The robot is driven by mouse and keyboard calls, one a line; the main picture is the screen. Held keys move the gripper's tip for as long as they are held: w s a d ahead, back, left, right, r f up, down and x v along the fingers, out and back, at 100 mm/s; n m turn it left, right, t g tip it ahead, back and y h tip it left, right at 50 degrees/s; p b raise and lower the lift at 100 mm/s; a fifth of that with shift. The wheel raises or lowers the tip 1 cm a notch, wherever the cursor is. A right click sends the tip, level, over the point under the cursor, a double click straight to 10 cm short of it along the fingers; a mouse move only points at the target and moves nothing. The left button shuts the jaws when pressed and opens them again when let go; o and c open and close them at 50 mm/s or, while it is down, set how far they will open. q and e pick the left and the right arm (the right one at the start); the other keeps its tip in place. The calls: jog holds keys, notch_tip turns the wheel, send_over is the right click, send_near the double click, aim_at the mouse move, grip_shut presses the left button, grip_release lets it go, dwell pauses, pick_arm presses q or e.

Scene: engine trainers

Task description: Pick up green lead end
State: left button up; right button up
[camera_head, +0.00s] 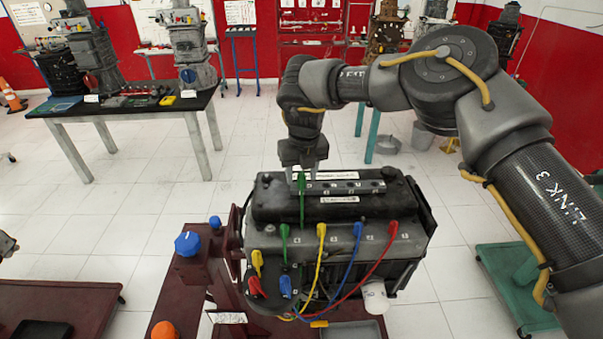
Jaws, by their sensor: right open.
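A dark engine block (340,235) on a red stand carries coloured lead ends along its front. A green lead end (302,186) stands upright at the top left of the block, right under my right gripper (302,166). My right gripper is open and points down, with its fingertips at the top of this green end; whether they touch it I cannot tell. Another green end (284,232) sits lower on the front face. A small grey piece at the left edge (6,244) may be my left gripper; its fingers cannot be made out.
Yellow (321,231), blue (357,231) and red (393,230) lead ends sit in a row on the block's front, their wires curving down to the lower left. A blue knob (188,243) stands left of the block. A workbench (140,112) is behind left. White floor lies between.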

jog(key=shift+w+a+f, duration=0.1)
jog(key=shift+w+f, duration=0.05)
jog(key=shift+f, duration=0.35)
jog(key=shift+w+f, duration=0.2)
jog(key=shift+f, duration=0.2)
jog(key=shift+s, duration=0.1)
jog(key=shift+c, duration=2)
grip_shut()
pick_arm(q)
jog(key=shift+s+r, duration=0.3)
jog(key=shift+s, duration=0.15)
jog(key=shift+s, duration=0.1)
